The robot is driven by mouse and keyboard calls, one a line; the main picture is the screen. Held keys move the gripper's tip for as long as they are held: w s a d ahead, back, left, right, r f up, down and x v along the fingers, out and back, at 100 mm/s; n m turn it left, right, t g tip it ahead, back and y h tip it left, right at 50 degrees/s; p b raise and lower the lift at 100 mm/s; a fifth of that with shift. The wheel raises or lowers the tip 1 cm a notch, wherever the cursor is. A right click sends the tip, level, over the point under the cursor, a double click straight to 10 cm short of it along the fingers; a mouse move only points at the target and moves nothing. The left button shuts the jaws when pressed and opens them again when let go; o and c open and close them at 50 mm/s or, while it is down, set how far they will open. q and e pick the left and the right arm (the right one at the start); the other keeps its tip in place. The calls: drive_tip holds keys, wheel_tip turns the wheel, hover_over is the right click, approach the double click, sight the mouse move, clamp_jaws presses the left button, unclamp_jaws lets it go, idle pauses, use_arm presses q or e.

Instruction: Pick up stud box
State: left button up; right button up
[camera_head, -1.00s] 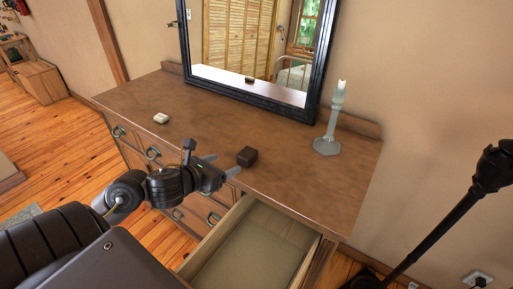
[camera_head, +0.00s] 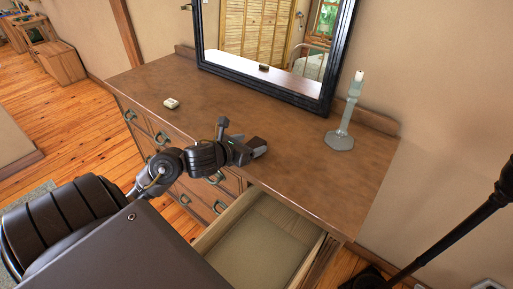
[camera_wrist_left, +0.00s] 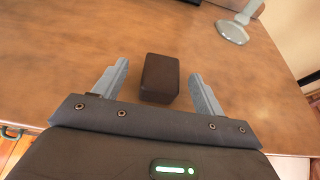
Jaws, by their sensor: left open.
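A small dark brown box, which I take to be the stud box, lies on the dresser top between my left fingers in the left wrist view (camera_wrist_left: 160,78). In the head view my left gripper (camera_head: 243,137) is low over the dresser's front edge and largely covers the box. The gripper is open, with one finger on each side of the box and a gap visible on both sides. My right gripper is not in view.
The wooden dresser top (camera_head: 300,160) is mostly clear. A small pale box (camera_head: 171,103) sits at left, a candlestick (camera_head: 342,130) at right, and a black-framed mirror (camera_head: 265,92) at the back. An open drawer (camera_head: 255,250) juts out below; a dark lamp pole (camera_head: 450,235) stands at right.

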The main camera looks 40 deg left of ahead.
sight(256, 142)
use_arm(q)
drive_tip(key=x, duration=0.5)
drive_tip(key=shift+w+d+f+p, duration=0.1)
drive_tip(key=shift+d+p, duration=0.1)
drive_tip(key=shift+p, duration=0.1)
drive_tip(key=c, duration=1.1)
